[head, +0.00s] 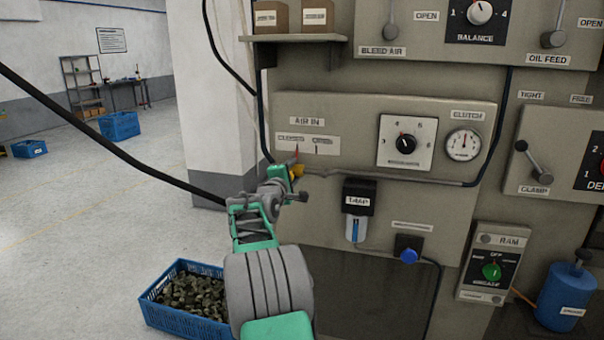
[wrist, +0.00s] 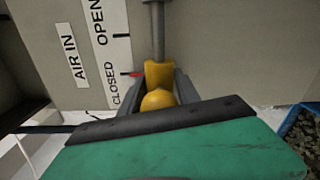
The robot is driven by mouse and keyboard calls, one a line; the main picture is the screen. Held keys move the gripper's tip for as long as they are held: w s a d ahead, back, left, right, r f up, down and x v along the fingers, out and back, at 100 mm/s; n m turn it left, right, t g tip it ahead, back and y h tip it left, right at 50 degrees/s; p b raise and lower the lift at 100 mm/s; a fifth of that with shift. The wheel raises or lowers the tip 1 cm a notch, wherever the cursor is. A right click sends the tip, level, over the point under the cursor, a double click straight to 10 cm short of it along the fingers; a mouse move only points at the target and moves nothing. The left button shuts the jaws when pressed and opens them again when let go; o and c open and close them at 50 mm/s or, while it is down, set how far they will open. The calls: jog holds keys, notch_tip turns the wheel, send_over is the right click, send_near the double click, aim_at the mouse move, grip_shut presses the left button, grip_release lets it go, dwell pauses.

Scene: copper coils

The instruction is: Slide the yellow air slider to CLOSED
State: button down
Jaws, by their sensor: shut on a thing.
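The yellow air slider (wrist: 158,75) sits between the two fingers of my gripper (wrist: 162,88) in the wrist view, and the gripper is shut on it. A small patch of the slider (head: 298,170) also shows in the head view, next to my gripper (head: 293,172). The slider's red pointer (wrist: 132,74) lies level with the mark beside the word CLOSED on the AIR IN scale plate (wrist: 108,45). The OPEN mark is farther up in that view. In the head view the scale plate (head: 322,144) shows above the slider, with CLOSED at its left end.
A grey pipe (head: 400,178) runs right from the slider along the panel. The TRAP unit (head: 358,197) and a blue knob (head: 409,256) are below it. A blue crate of dark pieces (head: 165,319) stands on the floor at lower left. A white pillar stands left of the panel.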

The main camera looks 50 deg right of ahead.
jog(key=shift+w+a, duration=0.1)
jog(key=shift+w, duration=0.1)
jog(key=c, duration=1.2)
grip_release()
jog(key=shift+c, duration=0.2)
jog(key=shift+o, duration=0.8)
jog(key=shift+w+a, duration=0.1)
jog(key=shift+w, duration=0.1)
jog(key=shift+o, duration=0.6)
jog(key=shift+s, duration=0.2)
jog(key=b+v, duration=0.1)
jog(key=v, duration=0.6)
jog(key=shift+s+a+b, duration=0.2)
jog(key=shift+a+b, duration=0.05)
jog(key=shift+b, duration=0.15)
